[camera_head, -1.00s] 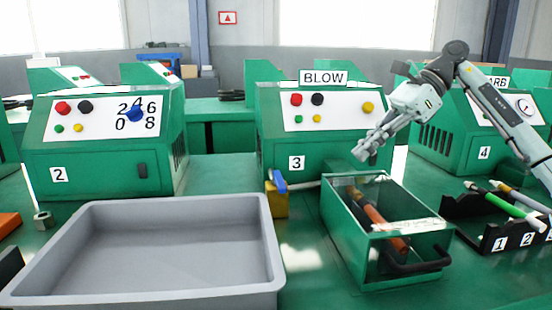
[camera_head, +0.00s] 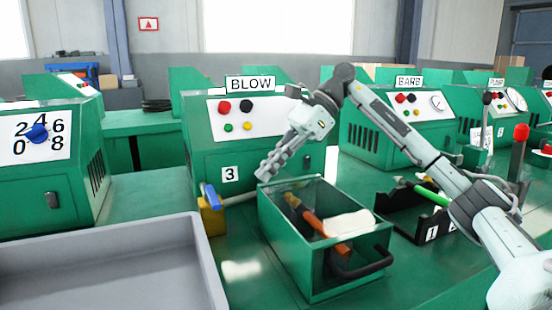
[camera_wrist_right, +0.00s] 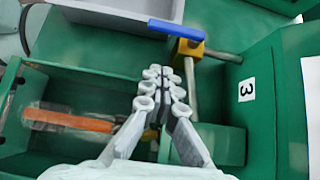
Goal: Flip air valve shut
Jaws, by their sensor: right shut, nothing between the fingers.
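The air valve is a yellow body (camera_head: 211,221) with a blue lever (camera_head: 210,196), at the front left corner of machine 3 (camera_head: 245,155). A pale pipe runs from it toward the machine. In the right wrist view, the blue lever (camera_wrist_right: 185,29) sticks out to the left from the top of the yellow body (camera_wrist_right: 188,50). My right gripper (camera_head: 262,174) is shut and empty, to the right of the valve and above the back of the green open box. Its fingertips (camera_wrist_right: 158,74) point toward the valve, apparently apart from it. My left gripper is out of view.
The green box (camera_head: 282,255) holds an orange-handled tool (camera_head: 322,225) and stands close under my right gripper. A grey tray (camera_head: 205,262) lies front left. A black rack (camera_head: 397,222) with pens stands to the right. Bare green table lies between tray and box.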

